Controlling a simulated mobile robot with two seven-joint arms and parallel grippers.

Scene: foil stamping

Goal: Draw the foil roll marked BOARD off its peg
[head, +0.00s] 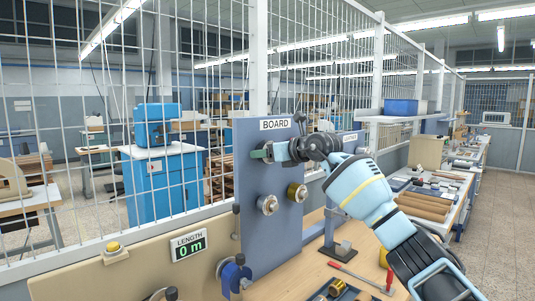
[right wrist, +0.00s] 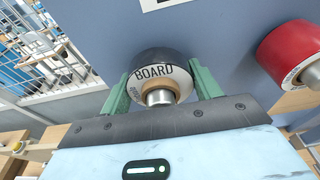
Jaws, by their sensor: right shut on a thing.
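The foil roll marked BOARD (right wrist: 150,72) is dark with a white printed end face and a brown core, seen in the right wrist view. It sits around a metal peg (right wrist: 160,97) whose end shows in its core. My right gripper (right wrist: 160,86) is shut on the roll, with one green finger on each side. In the head view my right gripper (head: 262,152) is at the blue-grey panel (head: 265,240), just below the BOARD sign (head: 274,124); the roll is hidden there. My left gripper is not in view.
A red roll (right wrist: 290,52) hangs to the right in the right wrist view. A silver roll (head: 267,204) and a gold roll (head: 297,192) hang lower on the panel. A red-handled tool (head: 362,277) lies on the bench. A LENGTH display (head: 189,246) reads 0 m.

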